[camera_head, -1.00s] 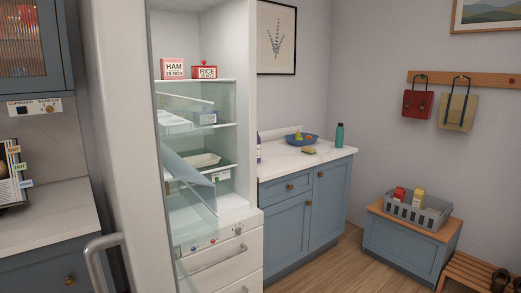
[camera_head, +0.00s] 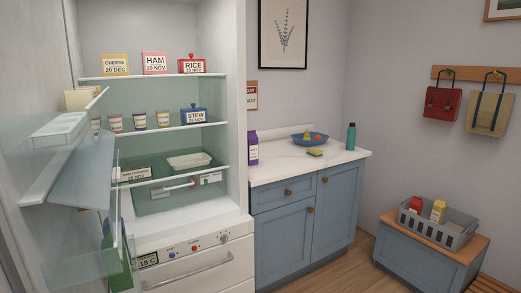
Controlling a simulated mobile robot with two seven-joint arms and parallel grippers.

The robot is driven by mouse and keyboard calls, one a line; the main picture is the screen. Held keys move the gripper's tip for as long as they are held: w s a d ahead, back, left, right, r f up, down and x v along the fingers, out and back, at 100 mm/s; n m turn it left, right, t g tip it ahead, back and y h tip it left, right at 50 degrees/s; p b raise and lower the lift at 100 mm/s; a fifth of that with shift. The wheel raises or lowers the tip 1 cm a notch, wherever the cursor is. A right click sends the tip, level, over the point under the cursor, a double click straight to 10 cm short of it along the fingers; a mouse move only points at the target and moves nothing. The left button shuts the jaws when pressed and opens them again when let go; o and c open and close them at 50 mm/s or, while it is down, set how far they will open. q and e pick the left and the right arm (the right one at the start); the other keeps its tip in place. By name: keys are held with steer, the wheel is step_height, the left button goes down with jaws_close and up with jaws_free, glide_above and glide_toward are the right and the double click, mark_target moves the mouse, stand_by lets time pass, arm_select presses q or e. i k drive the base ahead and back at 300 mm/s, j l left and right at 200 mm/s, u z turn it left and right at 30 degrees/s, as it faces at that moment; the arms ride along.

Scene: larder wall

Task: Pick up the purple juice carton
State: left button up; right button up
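The purple juice carton (camera_head: 253,147) stands upright at the left end of the white counter (camera_head: 345,158), close beside the fridge's right side wall. It has a purple body with a pale label, and its left edge is close to the fridge wall. Neither of my grippers shows in the head view.
The fridge (camera_head: 160,160) stands open on the left, its door shelves (camera_head: 75,170) jutting forward. Its shelves hold labelled boxes and several small pots. On the counter are a blue fruit bowl (camera_head: 318,139), a sponge (camera_head: 315,153) and a teal bottle (camera_head: 351,136). A grey crate (camera_head: 449,236) sits on a low blue bench (camera_head: 425,256) at right.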

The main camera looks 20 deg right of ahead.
mark_target(252, 139)
steer(key=i+l, duration=0.15)
steer(key=l, duration=0.2)
steer(key=i+l, duration=0.1)
steer(key=l, duration=0.3)
steer(key=i+l, duration=0.15)
steer(key=l, duration=0.2)
steer(key=i+l, duration=0.1)
steer(key=l, duration=0.25)
steer(key=i+l, duration=0.15)
steer(key=l, duration=0.25)
steer(key=i+l, duration=1.4)
